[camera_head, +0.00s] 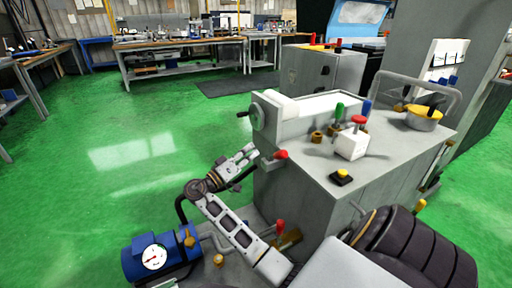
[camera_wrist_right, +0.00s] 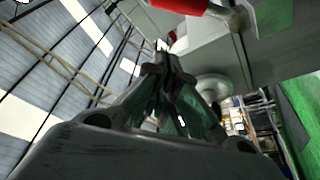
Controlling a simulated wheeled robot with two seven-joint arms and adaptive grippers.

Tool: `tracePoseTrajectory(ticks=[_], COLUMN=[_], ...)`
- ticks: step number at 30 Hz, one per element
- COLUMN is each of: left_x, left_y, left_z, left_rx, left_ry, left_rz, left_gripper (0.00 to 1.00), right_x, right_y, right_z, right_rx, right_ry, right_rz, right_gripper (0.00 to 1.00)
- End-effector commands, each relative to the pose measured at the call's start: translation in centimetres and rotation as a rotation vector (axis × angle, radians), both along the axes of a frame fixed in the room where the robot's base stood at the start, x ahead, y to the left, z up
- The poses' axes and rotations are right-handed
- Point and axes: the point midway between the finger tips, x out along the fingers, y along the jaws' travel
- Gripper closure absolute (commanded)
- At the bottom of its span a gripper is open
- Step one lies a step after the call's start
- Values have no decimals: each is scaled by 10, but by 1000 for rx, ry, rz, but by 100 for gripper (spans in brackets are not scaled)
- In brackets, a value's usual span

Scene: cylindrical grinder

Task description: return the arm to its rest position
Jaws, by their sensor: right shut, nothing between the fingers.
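My right gripper (camera_head: 251,152) is beside the left end of the grey cylindrical grinder (camera_head: 300,185) in the head view. Its arm bends up from the bottom of the picture. The gripper points up and to the right, close to a red-knobbed lever (camera_head: 281,154) on the machine's front. In the right wrist view the fingers (camera_wrist_right: 164,62) are together and empty. A red knob (camera_wrist_right: 180,5) shows there at the top edge, apart from the fingers. I cannot tell from the head view whether the gripper touches the machine. My left gripper is not in view.
The green floor (camera_head: 100,200) at left is open. Workbenches (camera_head: 180,45) stand behind.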

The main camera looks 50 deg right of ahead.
Motion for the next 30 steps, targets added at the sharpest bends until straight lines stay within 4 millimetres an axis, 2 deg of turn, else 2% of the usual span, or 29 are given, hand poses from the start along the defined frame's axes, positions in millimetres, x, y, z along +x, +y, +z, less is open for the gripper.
tracePoseTrajectory(ticks=[14, 23, 26, 30], left_x=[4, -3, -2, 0], left_y=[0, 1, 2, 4], left_z=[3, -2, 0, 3], left_rx=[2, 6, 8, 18], left_ry=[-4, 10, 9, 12], left_rz=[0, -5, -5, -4], left_gripper=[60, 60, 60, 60], right_x=[0, 0, -1, -5], right_y=[6, 5, 5, 3], right_z=[-1, -3, -7, -23], right_rx=[0, 4, 21, 81], right_ry=[-1, 1, 10, 35], right_rz=[0, 2, 8, 30], right_gripper=[100, 100, 100, 100])
